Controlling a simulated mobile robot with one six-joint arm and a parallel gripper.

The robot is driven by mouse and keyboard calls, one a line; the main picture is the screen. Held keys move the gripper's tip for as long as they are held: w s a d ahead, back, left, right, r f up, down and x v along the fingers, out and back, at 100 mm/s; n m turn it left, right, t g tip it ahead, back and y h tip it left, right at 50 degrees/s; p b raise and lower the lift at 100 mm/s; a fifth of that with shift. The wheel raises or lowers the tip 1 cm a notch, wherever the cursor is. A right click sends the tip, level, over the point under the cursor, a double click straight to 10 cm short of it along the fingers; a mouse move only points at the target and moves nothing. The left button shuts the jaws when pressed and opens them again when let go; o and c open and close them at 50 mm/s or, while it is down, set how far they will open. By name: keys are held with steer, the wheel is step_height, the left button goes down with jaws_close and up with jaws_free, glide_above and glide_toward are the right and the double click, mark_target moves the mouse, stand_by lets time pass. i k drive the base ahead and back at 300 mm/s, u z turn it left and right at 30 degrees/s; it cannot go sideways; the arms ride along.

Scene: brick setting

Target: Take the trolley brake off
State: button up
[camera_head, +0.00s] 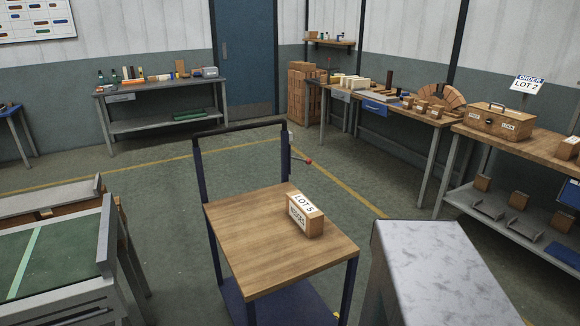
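The trolley (262,245) stands in the middle of the floor, with a wooden top, dark blue posts and a black push bar (240,128) at its far end. A short lever with a red knob (309,161) sticks out to the right from the far right post, roughly level. It looks like the brake lever. A box labelled LOT 5 (312,222) rests on the right part of the trolley top. The wheels are hidden. My gripper is not in view.
A grey speckled block (425,265) fills the front right, close beside the trolley. A green-topped table (60,245) stands at the left. Benches (160,88) line the back and right, one holding a wooden case (498,120). Floor (345,185) right of the lever is clear.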

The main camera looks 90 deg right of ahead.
mark_target(308, 161)
steer(key=u, duration=0.6)
steer(key=k, duration=2.6)
steer(key=z, duration=0.8)
